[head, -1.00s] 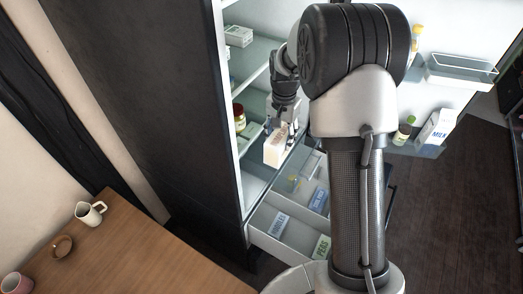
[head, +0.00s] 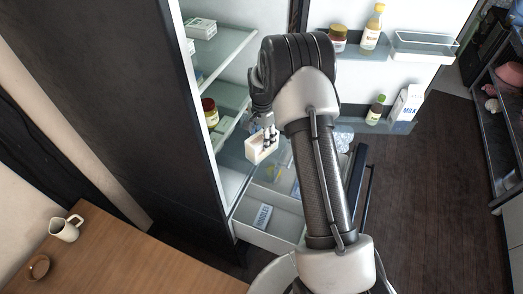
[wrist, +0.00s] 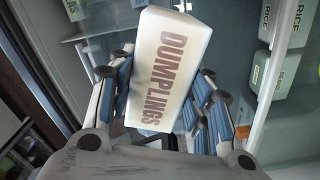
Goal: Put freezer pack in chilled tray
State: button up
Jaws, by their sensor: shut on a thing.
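My gripper (head: 268,137) is shut on a cream-white box marked DUMPLINGS (wrist: 172,68), held tilted between the fingers. In the head view the box (head: 261,150) hangs in front of the open fridge, above the pulled-out lower drawer (head: 268,240). The wrist view shows the fingers (wrist: 165,90) on both sides of the box. A clear bin (head: 425,46) is on the open door, and a pale tray (head: 222,133) is on a fridge shelf beside a jar. I cannot tell which one is the chilled tray.
The drawer holds a pack with blue lettering (head: 262,216); my arm hides part of it. Glass shelves (head: 222,50) and the dark fridge side (head: 120,90) are close to the left. The door holds a milk carton (head: 407,104) and bottles. A wooden table (head: 130,260) stands lower left.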

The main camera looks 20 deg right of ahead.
jog(key=shift+f+b, duration=0.6)
jog(key=shift+f, duration=2.35)
jog(key=shift+f, duration=0.1)
jog(key=shift+f, duration=0.15)
jog(key=o, duration=1.3)
jog(key=shift+c, duration=0.2)
